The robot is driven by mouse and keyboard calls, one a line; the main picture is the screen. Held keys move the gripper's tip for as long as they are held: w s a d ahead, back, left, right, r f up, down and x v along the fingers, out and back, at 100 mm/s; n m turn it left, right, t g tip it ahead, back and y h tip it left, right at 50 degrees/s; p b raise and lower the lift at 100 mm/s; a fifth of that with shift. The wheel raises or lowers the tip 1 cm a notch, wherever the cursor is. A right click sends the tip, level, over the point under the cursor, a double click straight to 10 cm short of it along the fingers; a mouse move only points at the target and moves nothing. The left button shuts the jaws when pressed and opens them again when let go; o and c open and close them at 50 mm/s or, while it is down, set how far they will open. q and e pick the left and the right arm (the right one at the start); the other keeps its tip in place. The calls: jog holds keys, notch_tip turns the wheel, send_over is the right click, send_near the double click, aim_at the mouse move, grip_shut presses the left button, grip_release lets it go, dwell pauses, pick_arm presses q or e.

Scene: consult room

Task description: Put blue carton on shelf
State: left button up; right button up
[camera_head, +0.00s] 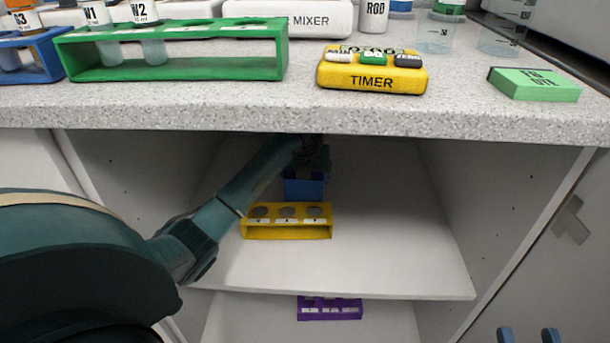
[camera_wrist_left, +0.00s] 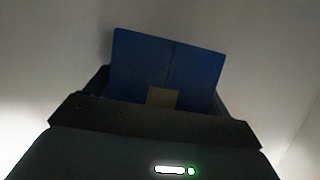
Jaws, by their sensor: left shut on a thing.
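The blue carton (camera_head: 304,188) is inside the open cabinet under the counter, behind a yellow rack (camera_head: 287,231) on the upper shelf (camera_head: 390,265). My left arm reaches in from the left, and its gripper (camera_head: 310,160) is dark and partly hidden under the counter edge. The left wrist view shows the carton's blue top (camera_wrist_left: 168,65) with a small tan patch, held at the left gripper (camera_wrist_left: 160,105). I cannot tell whether the carton touches the shelf.
A purple rack (camera_head: 329,308) stands on the lower shelf. The upper shelf is bare right of the yellow rack. The counter edge (camera_head: 350,118) overhangs the opening. On the counter stand a green tube rack (camera_head: 180,70), a yellow timer (camera_head: 372,77) and a green block (camera_head: 535,88).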

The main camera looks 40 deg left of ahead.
pick_arm(q)
jog(key=o, duration=1.1)
jog(key=p+v, duration=0.3)
jog(key=v, duration=0.3)
jog(key=shift+r, duration=0.3)
jog(key=shift+s+d+r, duration=0.15)
jog(key=shift+s+r, duration=0.05)
jog(key=shift+r, duration=0.3)
